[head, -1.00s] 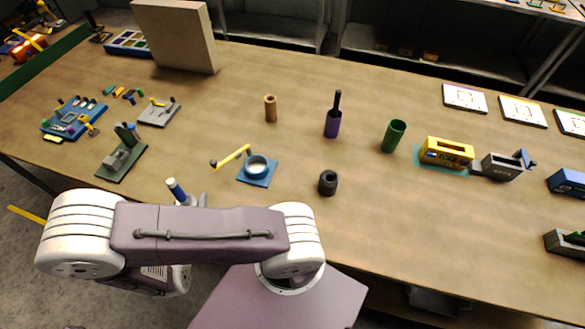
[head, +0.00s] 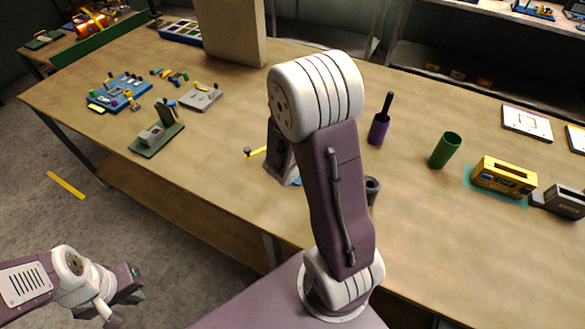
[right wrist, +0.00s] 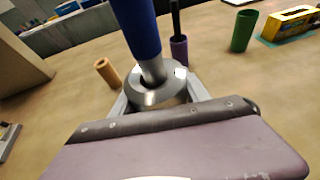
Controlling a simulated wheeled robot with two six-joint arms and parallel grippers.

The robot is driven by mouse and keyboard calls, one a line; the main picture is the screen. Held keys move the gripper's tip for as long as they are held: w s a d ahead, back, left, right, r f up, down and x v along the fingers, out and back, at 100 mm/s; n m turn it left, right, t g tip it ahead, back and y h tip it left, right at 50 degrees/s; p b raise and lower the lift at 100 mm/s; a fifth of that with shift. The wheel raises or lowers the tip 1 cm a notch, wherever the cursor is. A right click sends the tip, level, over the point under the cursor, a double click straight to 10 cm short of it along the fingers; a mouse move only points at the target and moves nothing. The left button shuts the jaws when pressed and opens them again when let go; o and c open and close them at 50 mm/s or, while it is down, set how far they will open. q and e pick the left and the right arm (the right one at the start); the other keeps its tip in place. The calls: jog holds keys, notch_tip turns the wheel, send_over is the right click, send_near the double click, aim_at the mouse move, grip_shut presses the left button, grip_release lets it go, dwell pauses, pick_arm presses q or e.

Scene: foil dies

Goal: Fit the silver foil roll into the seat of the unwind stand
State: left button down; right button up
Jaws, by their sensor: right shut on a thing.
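My right gripper (right wrist: 160,98) is shut on the silver foil roll (right wrist: 162,92), which has a blue rod-like top (right wrist: 141,25), in the right wrist view.
A black cylinder (head: 373,187) stands partly behind my right arm. Beyond are a purple piece with black handle (head: 379,130), a green tube (head: 445,150) and a yellow box (head: 503,176). A brown roll (right wrist: 107,72) stands nearby. A green-based fixture (head: 157,138) is left.

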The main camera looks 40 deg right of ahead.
jog(key=shift+d, duration=0.15)
jog(key=shift+w+a+f+p, duration=0.2)
jog(key=shift+w+a+f, duration=0.75)
jog(key=shift+w+f, duration=0.8)
jog(key=shift+w+a+f+p, duration=0.2)
jog(key=shift+w+a+f, duration=0.7)
jog(key=shift+w+f, duration=0.9)
jog(key=shift+w+a+f+p, duration=0.2)
jog(key=shift+w+a+f, duration=0.75)
jog(key=shift+w+f, duration=0.8)
jog(key=shift+s+f, duration=0.15)
jog(key=shift+s, duration=0.05)
jog(key=shift+f, duration=0.15)
jog(key=o, duration=1.3)
